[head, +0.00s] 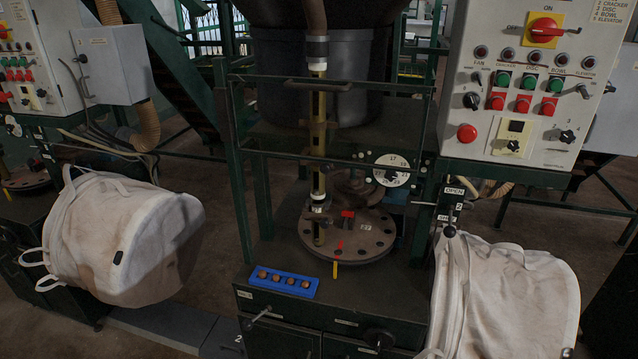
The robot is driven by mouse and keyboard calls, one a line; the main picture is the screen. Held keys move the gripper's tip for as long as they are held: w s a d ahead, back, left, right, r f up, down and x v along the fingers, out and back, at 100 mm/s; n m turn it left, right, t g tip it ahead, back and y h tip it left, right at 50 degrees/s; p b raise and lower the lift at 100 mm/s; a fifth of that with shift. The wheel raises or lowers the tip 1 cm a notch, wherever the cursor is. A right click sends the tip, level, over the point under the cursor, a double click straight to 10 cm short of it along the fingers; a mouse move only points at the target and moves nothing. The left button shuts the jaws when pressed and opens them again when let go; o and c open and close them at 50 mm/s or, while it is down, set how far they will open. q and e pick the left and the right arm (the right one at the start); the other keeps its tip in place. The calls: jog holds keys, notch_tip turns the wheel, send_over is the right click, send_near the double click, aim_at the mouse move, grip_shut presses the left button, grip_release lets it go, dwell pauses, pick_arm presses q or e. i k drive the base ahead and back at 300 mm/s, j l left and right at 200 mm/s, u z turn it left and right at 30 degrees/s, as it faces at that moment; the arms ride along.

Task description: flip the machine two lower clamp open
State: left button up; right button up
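A lever with a dark ball knob (449,231) stands on the right side of the middle machine. An OPEN label (455,190) and a small "2" plate are above the knob, and a lower label, partly covered, seems to read SHUT. The knob is down by the lower label. A white bulk bag (505,295) hangs just below and right of the lever. A second white bag (120,235) hangs at the left. I cannot tell which part is the lower clamp; the bag's mouth is hidden. Neither gripper shows in the head view.
The machine's round disc table (347,238) has a blue tray (276,282) with several brown pieces in front. A control panel (530,85) with buttons stands upper right. A T-handle (258,315) and black knob (380,339) stick out of the front. Floor shows between left bag and machine.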

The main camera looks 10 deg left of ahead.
aim_at(324, 221)
jog(key=i+l, duration=0.15)
jog(key=l, duration=0.25)
jog(key=i+l, duration=0.15)
jog(key=l, duration=0.25)
jog(key=i+l+u, duration=0.1)
jog(key=l, duration=0.3)
jog(key=i+l, duration=0.2)
jog(key=l, duration=0.25)
jog(key=i+l, duration=0.15)
jog(key=l, duration=0.25)
